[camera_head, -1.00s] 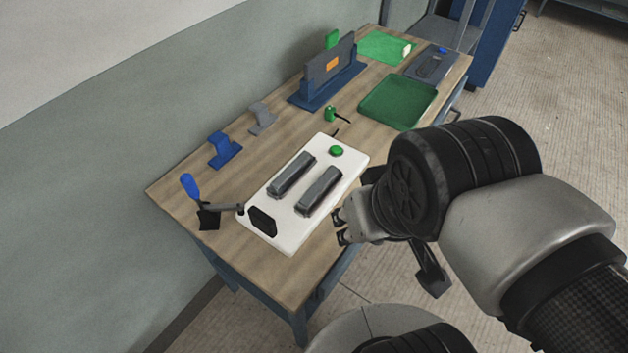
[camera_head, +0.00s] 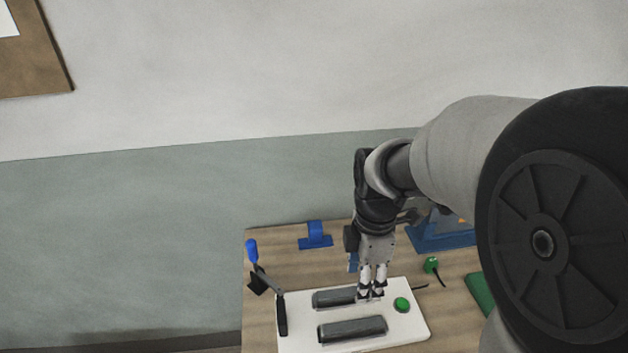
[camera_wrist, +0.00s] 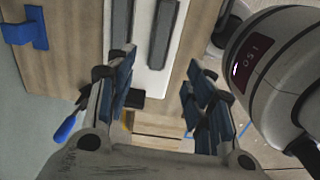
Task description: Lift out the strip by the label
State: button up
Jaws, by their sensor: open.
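Two dark grey strip-like bars lie side by side on a white plate (camera_head: 410,325). The far bar (camera_head: 332,299) is partly covered by my gripper at its right end. The near bar (camera_head: 352,329) is clear. My gripper (camera_head: 371,293) points down over the far bar; I cannot tell whether it touches. In the wrist view its fingers (camera_wrist: 160,66) stand apart with nothing seen held between them. Both bars show beyond them, one on the left (camera_wrist: 120,22) and one on the right (camera_wrist: 162,35). I can make out no label on either bar.
A green button (camera_head: 402,304) is on the plate's right part. A lever with a blue handle (camera_head: 251,251) stands at the left end. A blue holder (camera_head: 316,236) is behind, a blue stand (camera_head: 430,238) behind right, and a green tray (camera_head: 480,293) at right.

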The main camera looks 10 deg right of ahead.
jog(key=b, duration=0.4)
send_over(355, 325)
jog(key=f, duration=1.2)
jog(key=shift+w+d+f, duration=0.2)
notch_tip(355, 325, down, 5)
jog(key=b, duration=0.3)
jog(key=shift+s+a+f, duration=0.15)
jog(key=shift+f, duration=0.05)
jog(key=shift+r, duration=0.1)
jog(key=shift+c, duration=0.3)
grip_shut()
